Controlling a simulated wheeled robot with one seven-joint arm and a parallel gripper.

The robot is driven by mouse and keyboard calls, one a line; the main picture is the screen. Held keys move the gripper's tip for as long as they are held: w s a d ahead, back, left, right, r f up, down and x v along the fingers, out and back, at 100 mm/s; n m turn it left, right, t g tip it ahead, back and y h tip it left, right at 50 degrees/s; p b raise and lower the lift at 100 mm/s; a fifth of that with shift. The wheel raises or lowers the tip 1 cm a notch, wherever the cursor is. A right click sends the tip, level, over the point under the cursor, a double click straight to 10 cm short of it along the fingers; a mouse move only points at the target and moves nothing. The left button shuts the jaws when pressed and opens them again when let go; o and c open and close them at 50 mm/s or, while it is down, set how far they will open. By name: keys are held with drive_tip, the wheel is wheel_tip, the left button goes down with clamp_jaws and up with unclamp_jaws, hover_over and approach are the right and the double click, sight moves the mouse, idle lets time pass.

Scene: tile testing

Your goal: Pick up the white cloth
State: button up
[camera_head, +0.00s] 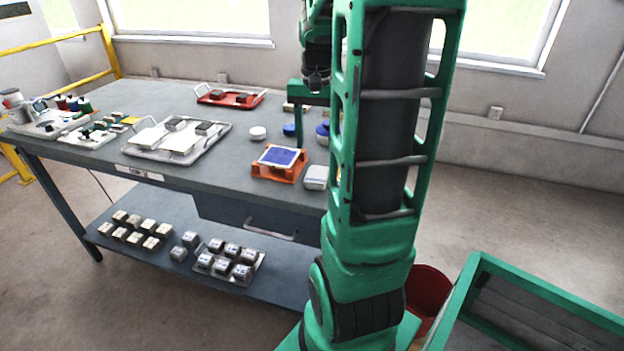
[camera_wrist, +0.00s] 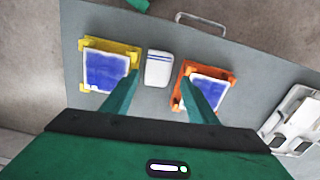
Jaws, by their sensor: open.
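The white cloth (camera_wrist: 159,69) is a small folded pad with blue stripes. It lies flat on the grey bench between two coloured frames in the wrist view. In the head view the cloth (camera_head: 315,177) is near the bench's front edge, partly hidden by my arm. My gripper (camera_wrist: 159,77) is open, with its two green fingers apart on either side of the cloth in the picture. Nothing is held between them. In the head view one finger shows above the bench; the other is hidden behind my arm. The height above the cloth is hard to tell.
An orange frame (camera_wrist: 189,72) with a blue tile (camera_wrist: 207,92) lies right of the cloth, and a yellow frame (camera_wrist: 110,42) with another blue tile (camera_wrist: 107,73) lies left. White tray (camera_head: 212,149), red tray (camera_head: 231,103) and small parts occupy the bench's left. A green bin (camera_head: 540,290) stands lower right.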

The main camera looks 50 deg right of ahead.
hover_over(316, 173)
drive_tip(key=f, duration=0.5)
drive_tip(key=shift+s+a+f, duration=0.2)
drive_tip(key=shift+a+f, duration=0.2)
drive_tip(key=shift+w+d+f, duration=0.1)
drive_tip(key=shift+d+f, duration=0.1)
drive_tip(key=shift+f, duration=1.1)
drive_tip(key=shift+d+f, duration=0.15)
drive_tip(key=shift+f, duration=1.1)
drive_tip(key=c, duration=0.7)
